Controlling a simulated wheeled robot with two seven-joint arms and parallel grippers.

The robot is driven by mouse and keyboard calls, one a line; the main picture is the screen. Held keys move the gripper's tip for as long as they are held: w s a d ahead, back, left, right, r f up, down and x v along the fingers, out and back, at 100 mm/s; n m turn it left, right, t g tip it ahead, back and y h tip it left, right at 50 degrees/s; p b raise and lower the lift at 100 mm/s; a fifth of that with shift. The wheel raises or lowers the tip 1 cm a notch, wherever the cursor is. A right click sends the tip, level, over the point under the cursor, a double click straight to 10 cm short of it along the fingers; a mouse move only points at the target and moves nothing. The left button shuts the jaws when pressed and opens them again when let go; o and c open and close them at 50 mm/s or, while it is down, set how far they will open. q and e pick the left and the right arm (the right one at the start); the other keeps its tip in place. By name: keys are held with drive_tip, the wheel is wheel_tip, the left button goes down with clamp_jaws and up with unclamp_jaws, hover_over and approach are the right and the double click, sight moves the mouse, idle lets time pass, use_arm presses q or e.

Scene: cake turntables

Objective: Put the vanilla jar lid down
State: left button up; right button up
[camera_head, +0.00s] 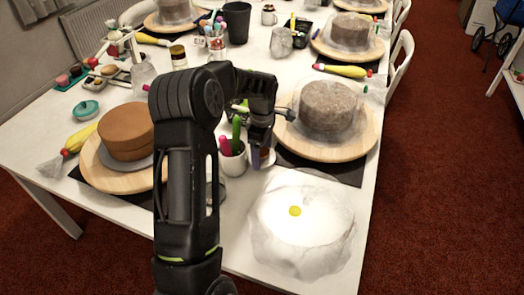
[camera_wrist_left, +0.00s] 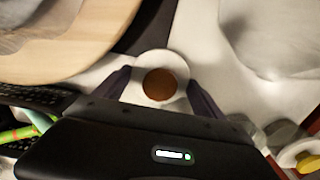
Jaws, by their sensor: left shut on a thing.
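My left gripper (camera_head: 262,147) reaches down over the middle of the table, between the pen cup and the near right turntable. In the left wrist view its two dark fingers (camera_wrist_left: 160,82) stand on either side of a small round white piece with a brown middle (camera_wrist_left: 160,58). This appears to be the vanilla jar lid, held between the fingers; its underside is hidden. In the head view only a bit of white and brown (camera_head: 267,157) shows below the fingers. I cannot tell whether it touches the table. My right gripper is not in view.
A white cup with colored tools (camera_head: 231,164) stands close left of the gripper. A grey cake (camera_head: 327,106) on a wooden turntable (camera_head: 365,140) is at right. A white covered cake (camera_head: 305,235) is in front. A brown cake (camera_head: 127,127) and teal lidded dish (camera_head: 86,111) are at left.

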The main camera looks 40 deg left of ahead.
sight(262, 151)
use_arm(q)
drive_tip(key=shift+f, duration=0.3)
drive_tip(key=o, duration=1.3)
wheel_tip(262, 151, up, 13)
drive_tip(key=shift+f, duration=0.15)
drive_tip(key=shift+f, duration=0.1)
idle(0.3)
